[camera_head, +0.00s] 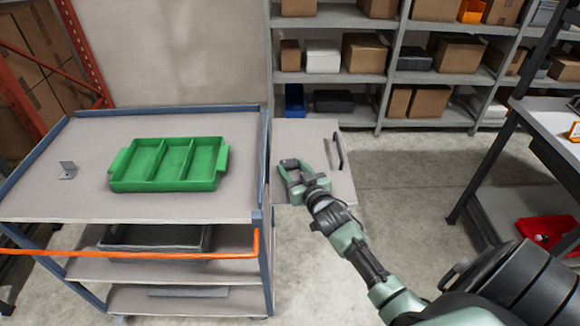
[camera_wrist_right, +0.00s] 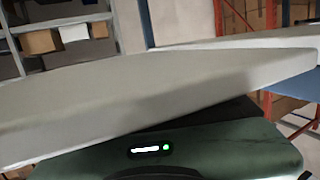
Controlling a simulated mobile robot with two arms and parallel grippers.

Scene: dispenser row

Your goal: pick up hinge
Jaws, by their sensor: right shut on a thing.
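A small grey L-shaped metal bracket, the hinge (camera_head: 68,171), rests on the left part of the cart top, one leg flat and one upright. My right gripper (camera_head: 290,172) is far from it, to the right of the cart. It is shut on a pale grey panel (camera_head: 318,140) with a dark handle (camera_head: 339,151). In the right wrist view the panel (camera_wrist_right: 150,90) crosses close in front of the green gripper body, and the fingertips are hidden. My left gripper is not in view.
A green tray (camera_head: 175,187) with three compartments sits right of the hinge on the cart (camera_head: 60,205). The cart top around the hinge is clear. An orange bar (camera_head: 130,254) runs across the cart's front. Shelves with boxes (camera_head: 365,50) stand behind; a black-framed bench (camera_head: 545,125) is at right.

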